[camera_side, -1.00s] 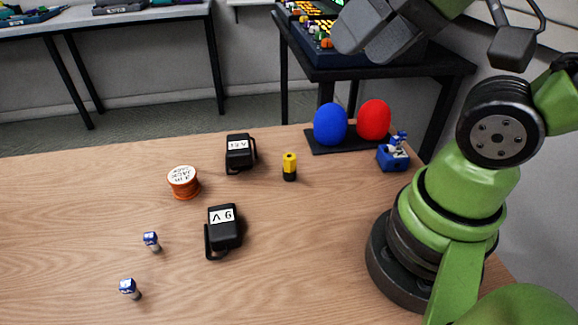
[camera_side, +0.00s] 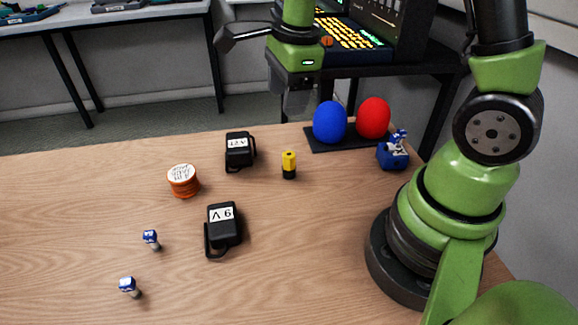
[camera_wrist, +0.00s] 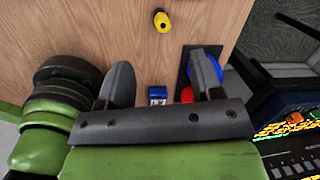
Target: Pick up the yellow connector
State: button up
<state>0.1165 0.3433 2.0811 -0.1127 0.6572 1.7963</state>
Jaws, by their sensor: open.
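The yellow connector (camera_side: 289,161) stands upright on the wooden table, with a yellow upper part and a black lower part. It also shows in the wrist view (camera_wrist: 161,20) near the top edge, ahead of my fingers. My gripper (camera_side: 296,101) hangs above the table's back edge in the side view, above and apart from the connector. In the wrist view my gripper (camera_wrist: 162,82) has its two grey fingers spread wide with nothing between them touching.
Two black adapters (camera_side: 239,152) (camera_side: 222,227) and an orange spool (camera_side: 183,181) lie left of the connector. Blue (camera_side: 330,122) and red (camera_side: 374,119) rounded objects stand on a dark base behind right, near a blue block (camera_side: 393,156). Two small blue-topped pieces (camera_side: 151,238) (camera_side: 128,286) stand front left.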

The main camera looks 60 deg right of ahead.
aim_at(290, 166)
jog(key=f+m, duration=0.2)
jog(key=w+d+f+m+g, duration=0.1)
jog(key=f+m, duration=0.1)
jog(key=f, duration=0.1)
jog(key=f+m, duration=0.2)
jog(key=f, duration=0.1)
jog(key=shift+w+d+f+g, duration=0.1)
jog(key=shift+w+d+g, duration=0.05)
jog(key=shift+d+g, duration=0.25)
notch_tip(290, 166, down, 4)
jog(key=shift+r, duration=0.15)
jog(key=shift+s+d+f, duration=0.1)
jog(key=shift+s+f, duration=0.05)
jog(key=shift+f, duration=1.45)
jog(key=shift+s+d+f, duration=0.1)
jog(key=shift+s+f, duration=0.05)
jog(key=shift+f, duration=1.4)
jog(key=shift+c, duration=0.4)
jog(key=c, duration=0.9)
